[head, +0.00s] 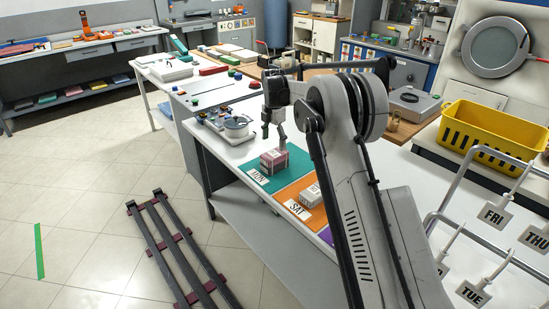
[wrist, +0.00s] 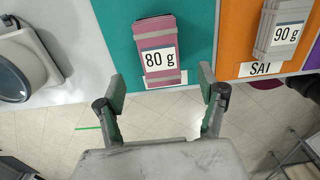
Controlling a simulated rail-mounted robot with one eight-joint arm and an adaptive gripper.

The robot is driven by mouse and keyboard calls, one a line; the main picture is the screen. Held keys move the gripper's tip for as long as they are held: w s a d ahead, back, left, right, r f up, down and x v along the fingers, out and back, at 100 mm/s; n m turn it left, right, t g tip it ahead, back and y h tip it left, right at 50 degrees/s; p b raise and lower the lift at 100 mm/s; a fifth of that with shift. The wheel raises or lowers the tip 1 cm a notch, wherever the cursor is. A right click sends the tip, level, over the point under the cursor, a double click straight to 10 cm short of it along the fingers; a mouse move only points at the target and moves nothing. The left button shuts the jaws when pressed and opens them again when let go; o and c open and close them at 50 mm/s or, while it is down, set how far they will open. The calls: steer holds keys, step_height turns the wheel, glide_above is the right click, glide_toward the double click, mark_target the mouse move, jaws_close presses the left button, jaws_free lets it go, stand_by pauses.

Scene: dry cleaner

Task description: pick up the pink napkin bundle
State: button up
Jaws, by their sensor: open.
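The pink napkin bundle (head: 274,162) stands on the teal mat (head: 279,181) marked MON, near the table's front edge. In the wrist view the pink bundle (wrist: 157,50) shows grey bands and an "80 g" label. My gripper (head: 272,132) is above and near the bundle in the head view. In the wrist view my gripper (wrist: 162,82) is open and empty, its two green-padded fingers apart, with the bundle ahead of the gap between them. The fingers are not around the bundle.
A grey bundle (wrist: 280,35) labelled "90 g" lies on the orange mat (wrist: 232,50) marked SAT, right of the pink one. A scale-like device (head: 236,127) stands left of the teal mat. A yellow crate (head: 490,135) is at the right.

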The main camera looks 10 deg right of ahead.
mark_target(275, 153)
steer(key=shift+w+d+f, duration=0.1)
steer(key=shift+d+f, duration=0.05)
steer(key=shift+f, duration=3.15)
steer(key=c, duration=1.3)
steer(key=shift+o, duration=0.2)
steer(key=shift+r, duration=0.1)
